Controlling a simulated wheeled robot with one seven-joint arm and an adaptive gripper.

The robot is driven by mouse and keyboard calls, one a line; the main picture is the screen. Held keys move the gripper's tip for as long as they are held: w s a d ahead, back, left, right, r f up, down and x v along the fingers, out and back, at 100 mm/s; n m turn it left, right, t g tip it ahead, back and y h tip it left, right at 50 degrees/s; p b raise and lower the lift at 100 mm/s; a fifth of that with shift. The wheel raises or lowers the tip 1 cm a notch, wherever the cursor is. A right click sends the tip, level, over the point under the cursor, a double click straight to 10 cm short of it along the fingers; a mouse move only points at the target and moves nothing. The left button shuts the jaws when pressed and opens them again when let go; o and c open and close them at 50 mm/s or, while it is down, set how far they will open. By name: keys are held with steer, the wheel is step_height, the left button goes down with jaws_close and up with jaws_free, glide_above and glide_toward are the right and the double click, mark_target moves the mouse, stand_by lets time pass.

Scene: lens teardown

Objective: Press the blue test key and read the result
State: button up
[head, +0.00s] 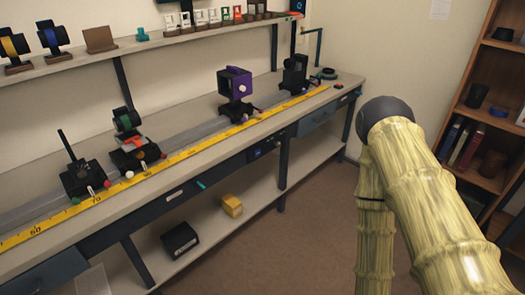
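I cannot pick out the blue test key for certain. A small dark panel (256,153) with a faint blue mark is set in the front of the bench, right of its middle. A dark device with a blue lit mark (299,5) is partly cut off at the top edge. Both are too small to read, and no result can be made out. My arm, with pale bamboo-like links and a dark round joint, fills the right side. My gripper is not in view.
A long bench (225,150) carries a rail, a yellow ruler (180,157) and several optical mounts, one purple (235,83). A small red button (338,86) is near its right end. A yellow object (232,206) lies on the lower shelf. A bookcase (490,110) stands right. Floor between is clear.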

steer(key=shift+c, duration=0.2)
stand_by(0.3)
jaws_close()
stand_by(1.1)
